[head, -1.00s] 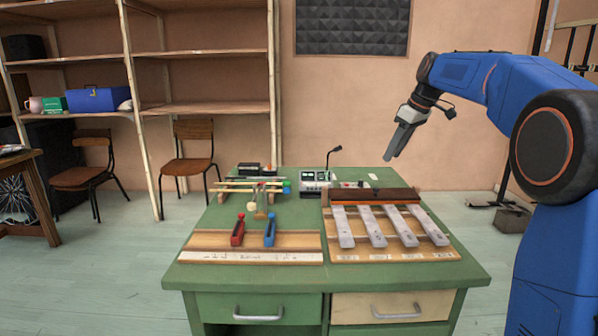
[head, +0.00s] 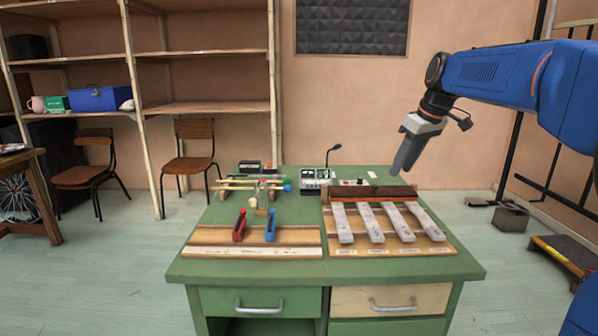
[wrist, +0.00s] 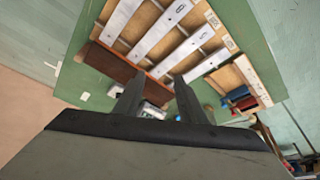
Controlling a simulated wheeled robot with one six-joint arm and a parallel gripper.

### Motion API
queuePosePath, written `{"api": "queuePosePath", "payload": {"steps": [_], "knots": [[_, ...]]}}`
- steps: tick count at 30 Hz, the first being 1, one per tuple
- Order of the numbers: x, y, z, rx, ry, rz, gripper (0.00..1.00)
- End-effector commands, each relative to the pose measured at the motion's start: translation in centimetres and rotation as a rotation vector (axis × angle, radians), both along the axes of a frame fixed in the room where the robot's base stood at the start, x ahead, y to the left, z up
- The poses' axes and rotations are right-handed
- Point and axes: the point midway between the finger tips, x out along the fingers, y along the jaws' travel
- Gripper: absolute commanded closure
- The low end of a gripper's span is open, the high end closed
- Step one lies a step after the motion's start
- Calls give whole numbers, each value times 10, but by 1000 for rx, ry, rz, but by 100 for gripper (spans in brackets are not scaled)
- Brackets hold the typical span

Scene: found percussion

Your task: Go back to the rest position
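My gripper (head: 402,162) hangs in the air above the back right of the green table (head: 300,274), pointing down and a little left in the head view. In the wrist view my gripper (wrist: 157,86) has its two fingers apart with nothing between them. Below it is a wooden board with several grey metal bars (head: 373,224) and a dark brown block (head: 372,193) across their far ends. The bars also show in the wrist view (wrist: 160,32). My gripper looks clear of all of them.
A red clamp-like piece (head: 239,226) and a blue one (head: 270,228) stand on a wooden board at the table's front left. Sticks (head: 245,184) lie on a rack behind. A white device (head: 316,178) and a thin black microphone (head: 329,158) stand at the back middle.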

Motion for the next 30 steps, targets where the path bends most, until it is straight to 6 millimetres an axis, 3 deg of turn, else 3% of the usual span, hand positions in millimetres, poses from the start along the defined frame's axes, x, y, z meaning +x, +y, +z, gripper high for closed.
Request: {"api": "queuePosePath", "payload": {"steps": [3,14,23,30], "knots": [[-43,3,-7,-4,1,-61,63],[-163,6,-53,-11,1,-253,63],[-259,3,-113,-8,-12,-404,63],[-328,-1,-171,-1,-29,-516,63]]}}
